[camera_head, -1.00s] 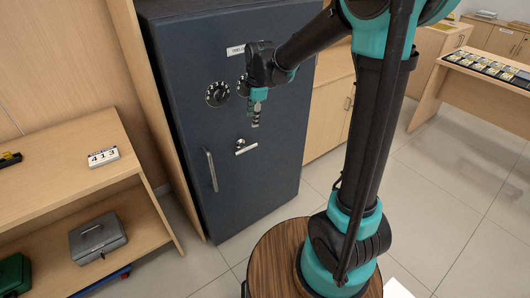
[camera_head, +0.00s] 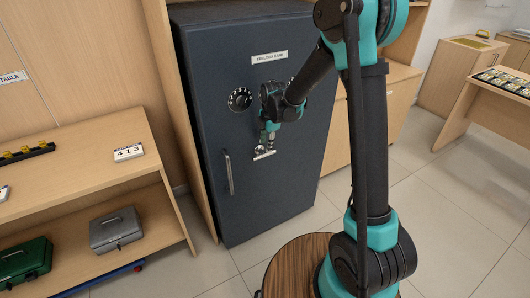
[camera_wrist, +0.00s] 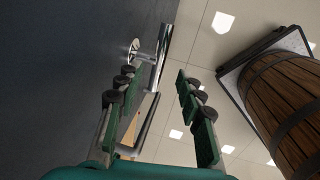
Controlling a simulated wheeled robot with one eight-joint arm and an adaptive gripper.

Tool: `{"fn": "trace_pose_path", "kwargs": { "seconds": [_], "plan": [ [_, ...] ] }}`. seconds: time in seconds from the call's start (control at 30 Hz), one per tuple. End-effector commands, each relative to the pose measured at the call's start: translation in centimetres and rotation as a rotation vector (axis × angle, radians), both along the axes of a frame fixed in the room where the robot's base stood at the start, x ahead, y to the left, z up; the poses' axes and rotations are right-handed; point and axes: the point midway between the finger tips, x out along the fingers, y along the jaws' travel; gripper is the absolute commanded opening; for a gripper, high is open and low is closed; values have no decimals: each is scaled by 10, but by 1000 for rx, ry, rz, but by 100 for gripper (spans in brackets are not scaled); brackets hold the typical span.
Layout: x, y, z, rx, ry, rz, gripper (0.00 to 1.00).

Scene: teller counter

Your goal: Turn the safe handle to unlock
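The dark blue safe (camera_head: 215,110) stands closed in the head view. Its short silver lever handle (camera_head: 264,154) sits below the dials and looks close to level. In the wrist view the lever (camera_wrist: 165,45) appears as a silver bar with a round hub beside it. My gripper (camera_head: 268,138) is right at the lever, fingers pointing down along the safe front. In the wrist view my gripper (camera_wrist: 155,76) has its two fingers apart, with the bar showing in the gap. I cannot tell whether either finger touches it.
A vertical pull bar (camera_head: 229,172) is left of the lever, and a black dial (camera_head: 240,99) is above. A wooden shelf unit (camera_head: 90,165) stands at left with a grey cash box (camera_head: 116,229) and a green box (camera_head: 25,262).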

Motion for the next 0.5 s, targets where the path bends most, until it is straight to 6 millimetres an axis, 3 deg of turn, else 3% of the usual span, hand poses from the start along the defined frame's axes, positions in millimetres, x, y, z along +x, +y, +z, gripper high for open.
{"fn": "trace_pose_path", "kwargs": {
  "seconds": [0.2, 0.5],
  "plan": [
    [6, 4, -34, 0, 0, 0, 38],
    [9, 6, -55, 0, 0, 0, 38]
  ]
}}
